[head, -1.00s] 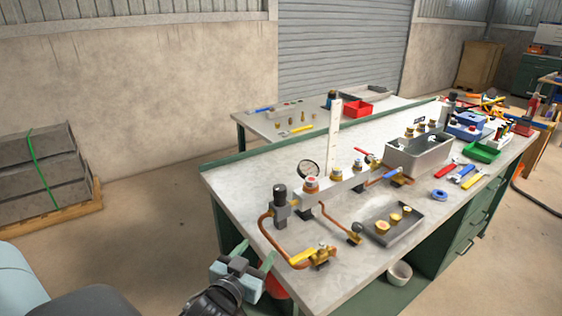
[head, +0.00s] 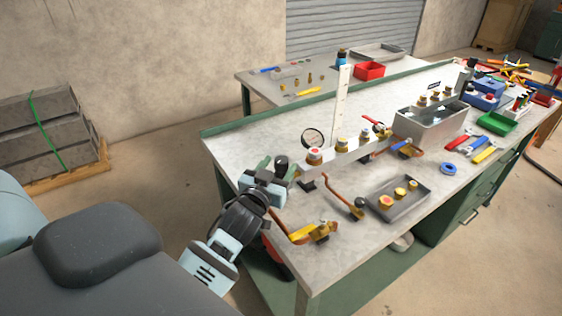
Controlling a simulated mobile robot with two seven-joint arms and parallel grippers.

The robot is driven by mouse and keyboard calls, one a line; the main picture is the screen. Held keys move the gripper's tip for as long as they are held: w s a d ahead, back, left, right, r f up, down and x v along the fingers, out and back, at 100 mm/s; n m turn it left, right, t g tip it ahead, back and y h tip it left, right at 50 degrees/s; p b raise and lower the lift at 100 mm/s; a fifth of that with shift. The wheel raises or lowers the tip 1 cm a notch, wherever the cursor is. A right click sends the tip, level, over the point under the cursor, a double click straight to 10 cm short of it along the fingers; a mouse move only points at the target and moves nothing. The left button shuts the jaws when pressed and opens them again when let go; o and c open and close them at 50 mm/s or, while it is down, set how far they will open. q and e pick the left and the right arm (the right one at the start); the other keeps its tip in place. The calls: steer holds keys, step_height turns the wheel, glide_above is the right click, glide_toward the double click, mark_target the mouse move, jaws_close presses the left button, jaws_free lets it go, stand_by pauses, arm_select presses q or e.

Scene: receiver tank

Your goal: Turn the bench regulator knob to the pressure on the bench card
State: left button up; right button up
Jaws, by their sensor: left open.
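The black regulator knob (head: 281,163) stands at the left end of the grey pipe manifold, near the bench's left edge. My left gripper (head: 279,167) is open, with its green fingers on either side of the knob in this view; I cannot tell whether they touch it. My gripper body hides the regulator below the knob. A round white-faced gauge (head: 312,138) stands behind the manifold, its reading too small to tell. A tall white upright strip (head: 341,105) stands behind it; I cannot make out a readable bench card. My right gripper is not in view.
Copper pipes with a yellow-handled valve (head: 302,238) lie in front of the manifold. A grey tray (head: 384,208) with brass fittings sits to the right. A grey bin (head: 405,124), wrenches and a green tray (head: 497,123) stand farther right. Bare benchtop lies behind the manifold.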

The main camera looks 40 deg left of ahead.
arm_select(q)
steer(key=shift+x, duration=1.35)
steer(key=c, duration=1)
